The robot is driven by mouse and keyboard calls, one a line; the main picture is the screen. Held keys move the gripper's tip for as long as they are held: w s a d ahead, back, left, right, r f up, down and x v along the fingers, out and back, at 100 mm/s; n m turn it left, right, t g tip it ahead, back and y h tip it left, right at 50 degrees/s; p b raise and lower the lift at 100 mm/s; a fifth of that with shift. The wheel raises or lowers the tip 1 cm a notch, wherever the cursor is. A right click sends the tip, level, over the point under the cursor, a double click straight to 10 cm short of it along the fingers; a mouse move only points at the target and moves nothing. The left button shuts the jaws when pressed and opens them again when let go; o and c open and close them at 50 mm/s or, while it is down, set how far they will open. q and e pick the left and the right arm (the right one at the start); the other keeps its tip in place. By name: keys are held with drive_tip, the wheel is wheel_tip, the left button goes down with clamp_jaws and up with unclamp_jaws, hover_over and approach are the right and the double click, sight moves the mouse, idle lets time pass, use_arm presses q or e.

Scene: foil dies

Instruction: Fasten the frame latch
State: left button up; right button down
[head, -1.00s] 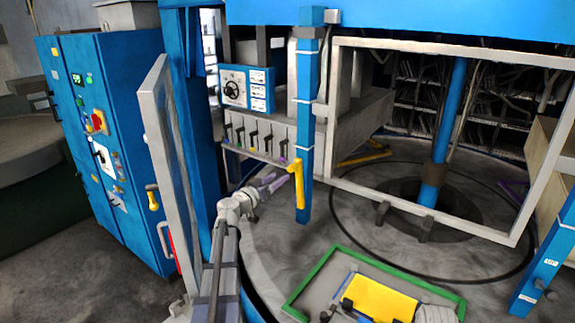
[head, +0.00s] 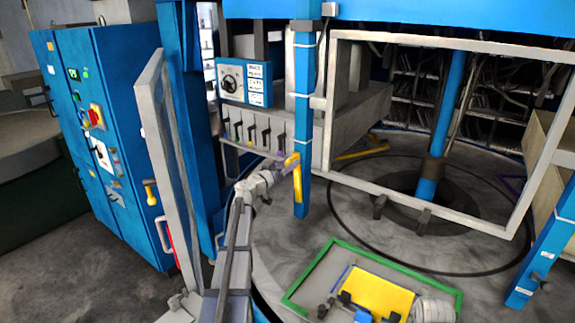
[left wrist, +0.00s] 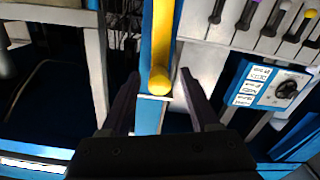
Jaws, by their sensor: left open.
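The frame latch shows as a yellow handle (head: 298,182) hanging down along a blue post (head: 304,125). The large pale grey frame (head: 425,208) stands to the right of that post. My left gripper (head: 286,166) is open at the upper part of the yellow handle. In the left wrist view, the yellow handle (left wrist: 161,45) ends in a rounded tip between the lines of the two dark fingers (left wrist: 158,92), nearer the right one. I cannot tell whether a finger touches it. My right gripper is not in view.
A row of levers (head: 250,131) and a control panel (head: 245,84) stand just behind the gripper. A narrow grey door (head: 160,130) and a blue cabinet (head: 105,150) are at the left. A green-rimmed tray (head: 312,268) with a yellow block (head: 378,295) lies in front.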

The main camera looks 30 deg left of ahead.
use_arm(q)
clamp_jaws()
idle(0.4)
idle(0.9)
